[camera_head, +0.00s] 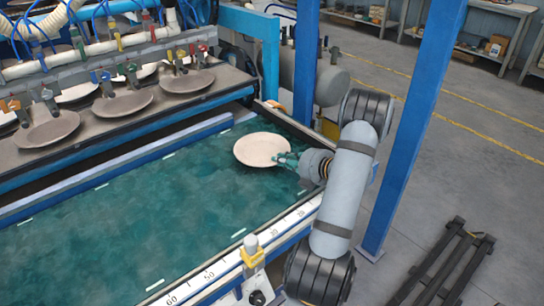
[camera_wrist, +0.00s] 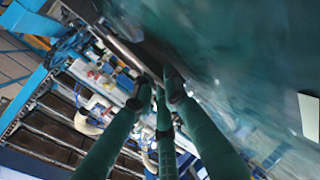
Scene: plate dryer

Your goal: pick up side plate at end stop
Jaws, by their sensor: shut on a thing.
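The side plate (camera_head: 262,149) is a pale, round, shallow plate over the far right end of the green belt (camera_head: 150,220). My gripper (camera_head: 287,159) reaches in from the right and is shut on the plate's right rim. The plate looks nearly level; I cannot tell whether it touches the belt or hangs just above it. In the wrist view the green fingers of my gripper (camera_wrist: 160,95) point up the picture; the plate cannot be made out clearly there.
A rack at the upper left holds several plates (camera_head: 126,103) under coloured clips. A blue post (camera_head: 410,130) stands right of my arm. A scale rail (camera_head: 225,265) edges the belt's near side. The belt left of the plate is clear.

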